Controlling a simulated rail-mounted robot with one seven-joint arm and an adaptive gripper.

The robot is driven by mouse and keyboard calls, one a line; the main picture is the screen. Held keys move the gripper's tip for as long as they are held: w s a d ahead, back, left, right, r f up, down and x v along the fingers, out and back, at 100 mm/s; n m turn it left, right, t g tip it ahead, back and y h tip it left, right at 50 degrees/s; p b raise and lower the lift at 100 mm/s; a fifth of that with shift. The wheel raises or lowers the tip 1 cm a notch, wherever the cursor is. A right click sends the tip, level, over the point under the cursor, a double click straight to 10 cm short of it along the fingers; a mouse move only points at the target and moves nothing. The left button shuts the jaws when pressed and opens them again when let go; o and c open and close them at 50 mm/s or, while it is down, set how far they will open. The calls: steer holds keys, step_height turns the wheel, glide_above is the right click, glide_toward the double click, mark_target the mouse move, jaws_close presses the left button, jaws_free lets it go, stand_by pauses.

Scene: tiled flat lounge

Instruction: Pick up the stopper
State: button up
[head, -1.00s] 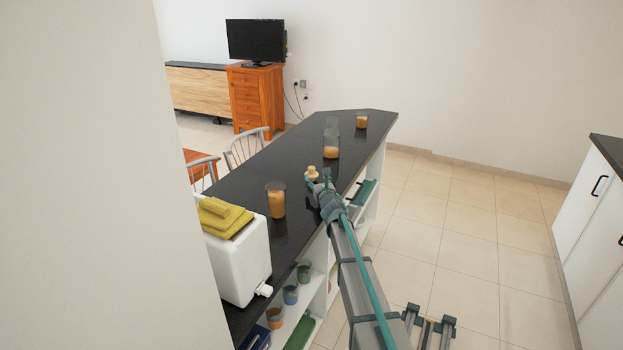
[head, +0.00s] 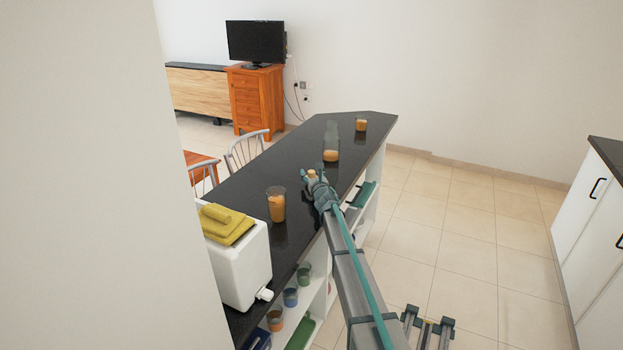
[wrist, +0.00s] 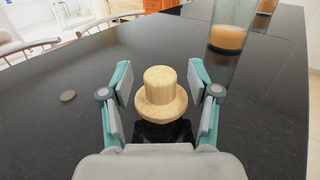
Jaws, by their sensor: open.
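The stopper (wrist: 161,94) is a pale wooden piece with a round knob on a wider brim. In the wrist view it stands upright on the dark counter between the two fingers of my gripper (wrist: 160,98). The fingers are open, with a gap on each side of the stopper. In the head view my gripper (head: 312,181) is low over the counter, and the stopper (head: 311,173) shows only in part behind it.
The black counter (head: 260,165) holds a glass of orange drink (head: 276,204), a tall glass vessel (head: 331,145) and another glass (head: 361,122). A white dispenser (head: 240,265) with yellow cloths stands at the near end.

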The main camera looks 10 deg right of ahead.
steer(key=c, duration=1.1)
steer(key=shift+c, duration=0.2)
